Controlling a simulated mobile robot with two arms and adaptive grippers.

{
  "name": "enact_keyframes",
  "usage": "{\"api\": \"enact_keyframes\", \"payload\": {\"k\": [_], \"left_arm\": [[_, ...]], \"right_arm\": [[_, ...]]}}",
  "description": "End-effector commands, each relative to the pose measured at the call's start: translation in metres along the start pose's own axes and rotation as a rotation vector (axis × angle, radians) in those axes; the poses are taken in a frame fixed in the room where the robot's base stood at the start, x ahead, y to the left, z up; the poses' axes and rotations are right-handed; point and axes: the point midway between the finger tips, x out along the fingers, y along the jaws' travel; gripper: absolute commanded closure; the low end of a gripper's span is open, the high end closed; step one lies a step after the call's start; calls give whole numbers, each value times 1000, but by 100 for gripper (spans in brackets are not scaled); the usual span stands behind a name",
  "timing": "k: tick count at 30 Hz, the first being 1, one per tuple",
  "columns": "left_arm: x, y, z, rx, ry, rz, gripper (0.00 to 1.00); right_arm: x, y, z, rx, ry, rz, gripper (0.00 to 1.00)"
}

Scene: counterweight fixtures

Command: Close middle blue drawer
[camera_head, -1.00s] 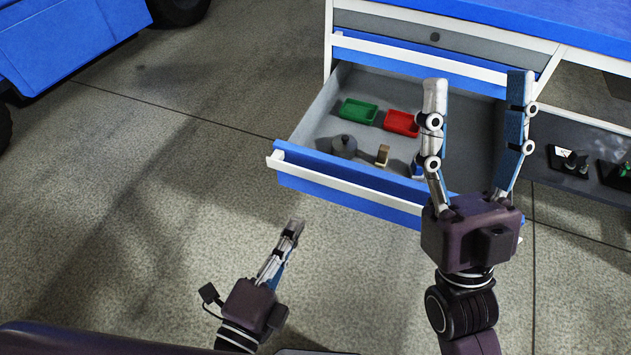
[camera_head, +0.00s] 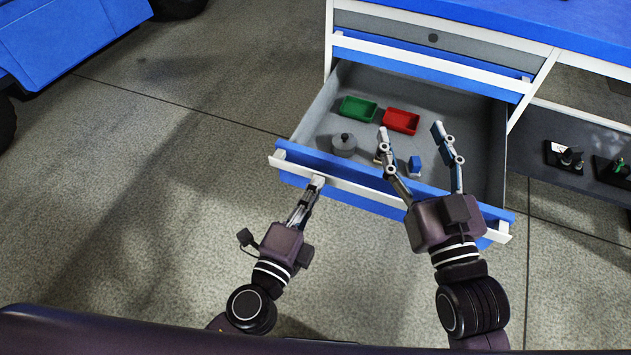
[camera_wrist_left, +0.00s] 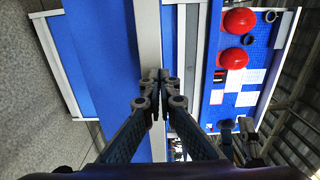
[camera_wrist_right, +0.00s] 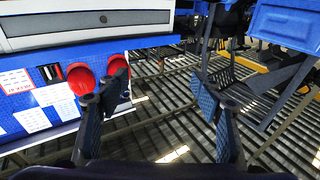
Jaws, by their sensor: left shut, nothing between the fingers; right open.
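The middle blue drawer (camera_head: 345,182) is pulled out of the workbench in the head view, with a white handle strip along its front top edge. My left gripper (camera_head: 318,182) is shut and empty, its tips at the drawer front's handle strip; in the left wrist view the shut fingertips (camera_wrist_left: 158,78) overlap the pale strip. I cannot tell whether they touch it. My right gripper (camera_head: 411,130) is open, its fingers appearing over the right part of the drawer; its open fingers also show in the right wrist view (camera_wrist_right: 160,85).
Inside the drawer are a green tray (camera_head: 358,109), a red tray (camera_head: 401,121), a grey weight (camera_head: 344,145) and a small blue block (camera_head: 414,165). A closed upper drawer (camera_head: 430,66) is above. A blue object (camera_head: 70,40) stands at the far left. The floor between is clear.

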Motion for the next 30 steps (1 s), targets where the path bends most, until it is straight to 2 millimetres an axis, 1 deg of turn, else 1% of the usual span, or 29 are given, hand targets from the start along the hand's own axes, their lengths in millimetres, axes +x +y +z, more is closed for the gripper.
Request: {"api": "enact_keyframes", "payload": {"k": [6, 15, 19, 21, 23, 26, 30], "left_arm": [[5, 0, 0, 0, 0, 1, 100], [6, 0, 0, 0, 0, 1, 100], [12, -1, 0, 0, 0, -1, 100], [19, -2, 0, 0, -1, -2, 100], [28, -2, 0, 0, -1, -3, 100], [47, -3, 0, 0, -2, -4, 100], [82, -4, 0, 0, -1, -5, 100]], "right_arm": [[-1, 1, 8, -1, -36, 2, 40], [-1, 1, 8, -1, -36, 2, 40], [-1, 1, 9, -1, -46, 2, 40], [-1, 1, 11, -1, -57, 3, 40], [-2, 3, 20, -2, -95, 5, 40], [-5, 4, 32, -4, -151, 9, 40], [-9, 6, 45, -5, -211, 12, 40]]}}
